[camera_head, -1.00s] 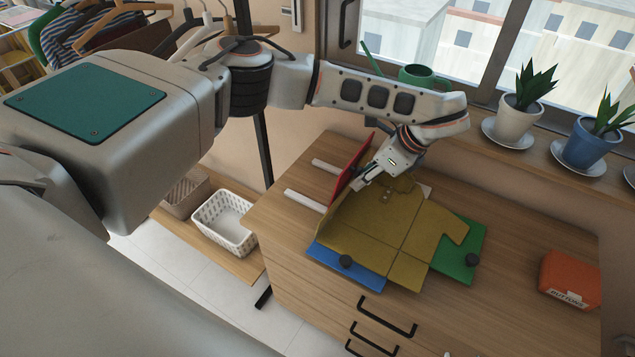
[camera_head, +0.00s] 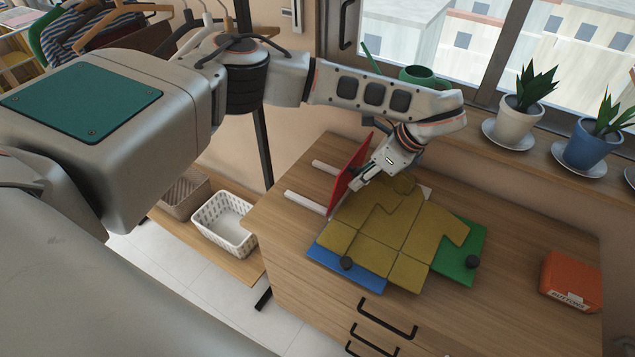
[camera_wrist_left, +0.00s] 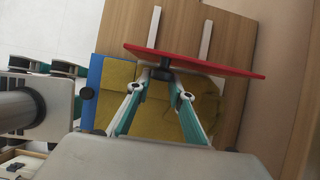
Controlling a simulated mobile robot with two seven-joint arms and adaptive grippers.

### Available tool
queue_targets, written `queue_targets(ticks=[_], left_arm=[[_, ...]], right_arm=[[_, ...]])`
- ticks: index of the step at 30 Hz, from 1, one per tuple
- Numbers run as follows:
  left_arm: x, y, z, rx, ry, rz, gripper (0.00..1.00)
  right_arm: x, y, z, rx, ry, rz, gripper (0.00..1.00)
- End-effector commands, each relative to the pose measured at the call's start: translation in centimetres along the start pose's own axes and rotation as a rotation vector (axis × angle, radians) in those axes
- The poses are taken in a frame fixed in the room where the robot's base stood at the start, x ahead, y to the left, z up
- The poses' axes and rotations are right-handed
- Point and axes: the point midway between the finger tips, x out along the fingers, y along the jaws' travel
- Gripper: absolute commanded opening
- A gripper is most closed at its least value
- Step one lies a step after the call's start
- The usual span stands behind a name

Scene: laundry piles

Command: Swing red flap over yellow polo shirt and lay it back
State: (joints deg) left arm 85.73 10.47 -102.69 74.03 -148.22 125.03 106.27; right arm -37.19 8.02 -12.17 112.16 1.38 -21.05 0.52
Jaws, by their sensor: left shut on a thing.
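The red flap (camera_head: 350,173) stands raised on edge at the left side of the yellow polo shirt (camera_head: 380,256). In the left wrist view the red flap (camera_wrist_left: 195,61) shows nearly edge-on above the yellow polo shirt (camera_wrist_left: 156,118). My left gripper (camera_head: 356,184) is shut at the flap's near face. The left wrist view shows its fingertips (camera_wrist_left: 163,74) closed on a dark knob on the flap. The shirt lies on the folding board, its left part folded inward over the middle.
The board's blue flap (camera_head: 335,264) and green flap (camera_head: 467,262) lie flat with dark knobs. Two white strips (camera_head: 305,201) lie on the wooden top left of the red flap. An orange buttons box (camera_head: 571,281) stands at the right. Potted plants line the sill.

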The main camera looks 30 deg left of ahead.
Motion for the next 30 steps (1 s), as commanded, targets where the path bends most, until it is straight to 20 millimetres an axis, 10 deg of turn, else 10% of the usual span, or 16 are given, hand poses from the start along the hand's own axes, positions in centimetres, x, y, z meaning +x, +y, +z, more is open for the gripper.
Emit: queue_targets(ticks=[30], left_arm=[[1.5, -0.1, 5.2, -0.003, 0.122, 0.0, 0.14]], right_arm=[[-0.1, 0.1, -0.4, 0.001, 0.004, 0.001, 0.4]])
